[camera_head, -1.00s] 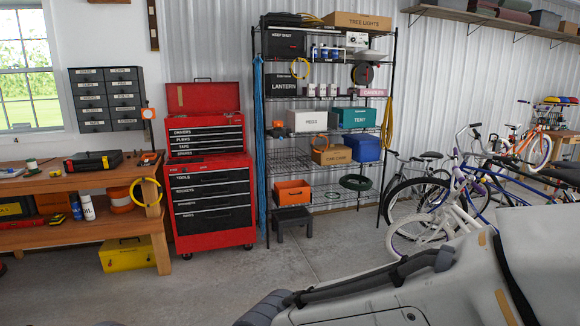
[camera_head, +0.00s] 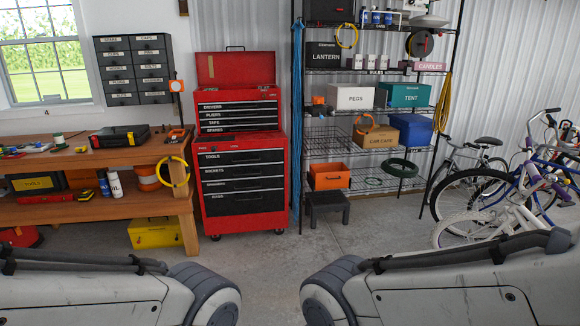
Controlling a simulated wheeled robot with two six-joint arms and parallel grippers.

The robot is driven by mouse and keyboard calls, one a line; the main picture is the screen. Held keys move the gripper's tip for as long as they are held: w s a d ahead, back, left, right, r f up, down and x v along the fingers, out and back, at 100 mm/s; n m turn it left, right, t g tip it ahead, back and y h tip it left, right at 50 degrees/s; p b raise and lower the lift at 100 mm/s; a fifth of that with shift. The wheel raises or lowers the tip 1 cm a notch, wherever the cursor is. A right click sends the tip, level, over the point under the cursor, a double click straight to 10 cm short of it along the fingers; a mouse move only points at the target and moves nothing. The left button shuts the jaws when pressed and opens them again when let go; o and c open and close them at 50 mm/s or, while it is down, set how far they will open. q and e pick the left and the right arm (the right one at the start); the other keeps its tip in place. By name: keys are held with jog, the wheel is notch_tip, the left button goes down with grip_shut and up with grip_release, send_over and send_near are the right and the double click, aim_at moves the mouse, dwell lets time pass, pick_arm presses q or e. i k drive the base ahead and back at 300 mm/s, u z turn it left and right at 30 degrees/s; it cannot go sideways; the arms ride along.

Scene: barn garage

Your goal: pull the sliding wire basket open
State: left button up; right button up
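A wire basket (camera_head: 322,141) sits on a middle level of the black wire shelving rack (camera_head: 440,150), at the rack's left side. It is small and dark in the view, and I cannot tell how far it is slid out. Upper links of both my arms show along the bottom edge, but neither gripper is in view.
A red tool chest (camera_head: 242,178) stands left of the rack, beside a wooden workbench (camera_head: 130,155). A dark step stool (camera_head: 327,205) stands on the floor before the rack. Bicycles (camera_head: 500,195) stand at the right. The concrete floor in front is clear.

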aim_at(324, 140)
jog(key=z, duration=0.3)
jog(key=i, duration=2.05)
jog(key=z, duration=0.2)
jog(key=i, duration=2.15)
jog(key=u, duration=0.1)
